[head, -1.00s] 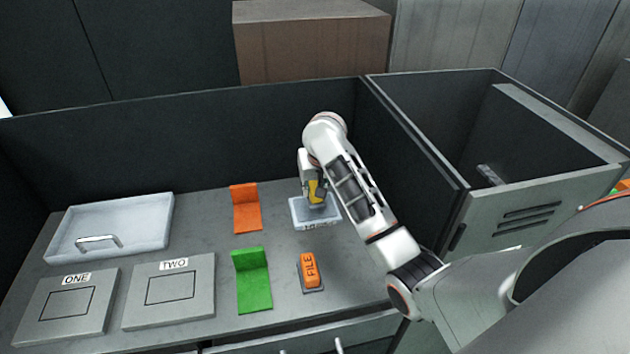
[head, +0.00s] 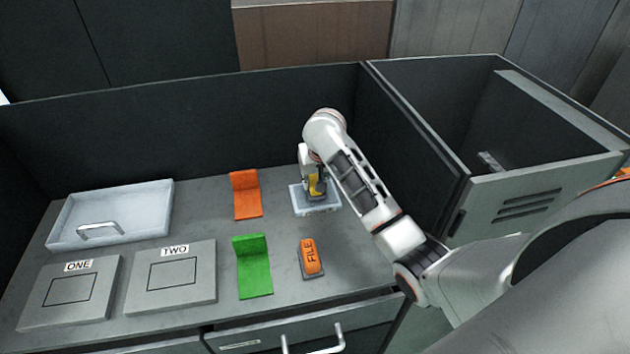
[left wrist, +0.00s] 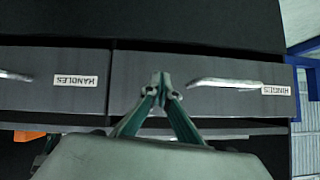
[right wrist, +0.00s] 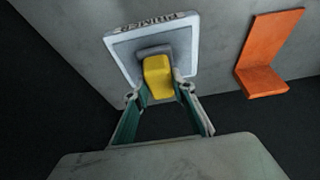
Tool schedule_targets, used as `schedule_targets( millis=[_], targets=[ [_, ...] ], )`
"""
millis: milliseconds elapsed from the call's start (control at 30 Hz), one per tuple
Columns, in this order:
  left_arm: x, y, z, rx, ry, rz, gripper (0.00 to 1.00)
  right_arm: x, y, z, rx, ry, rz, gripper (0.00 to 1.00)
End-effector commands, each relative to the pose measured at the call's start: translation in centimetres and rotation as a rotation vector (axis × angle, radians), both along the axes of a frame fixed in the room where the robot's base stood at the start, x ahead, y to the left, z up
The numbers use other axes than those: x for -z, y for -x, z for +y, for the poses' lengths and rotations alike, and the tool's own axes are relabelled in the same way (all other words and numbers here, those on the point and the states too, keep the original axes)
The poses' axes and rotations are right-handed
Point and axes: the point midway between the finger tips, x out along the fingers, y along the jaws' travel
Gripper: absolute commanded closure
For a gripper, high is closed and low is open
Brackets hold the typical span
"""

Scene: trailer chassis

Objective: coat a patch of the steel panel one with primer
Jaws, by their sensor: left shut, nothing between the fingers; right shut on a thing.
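Steel panel one (head: 68,290) lies flat at the front left of the bench, labelled ONE, with an outlined rectangle. My right gripper (right wrist: 160,92) is shut on the yellow handle (right wrist: 158,78) of a grey-padded applicator. The applicator is at the white primer tray (right wrist: 188,50), labelled PRIMER. Its pad is over or in the tray; I cannot tell whether it touches the bottom. The tray also shows in the head view (head: 329,207). My left gripper (left wrist: 161,82) is shut and empty, in front of drawers labelled HANDLES and HINGES.
Steel panel two (head: 170,282) lies right of panel one. A white tray with a handle (head: 135,205) stands behind them. An orange bracket (head: 245,195), a green bracket (head: 253,270) and an orange file block (head: 309,256) are between the panels and my right arm.

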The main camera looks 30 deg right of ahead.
Motion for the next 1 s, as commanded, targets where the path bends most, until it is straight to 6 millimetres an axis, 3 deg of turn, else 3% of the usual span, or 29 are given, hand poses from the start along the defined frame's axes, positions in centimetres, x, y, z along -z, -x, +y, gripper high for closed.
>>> schedule_targets(
  millis=[1000],
  targets=[
    [0.12,0.36,-0.35,-0.008,0.01,0.007,1.0,0.85,-0.03,0.01,0.001,0.0,-0.001,0.93]
  ],
)
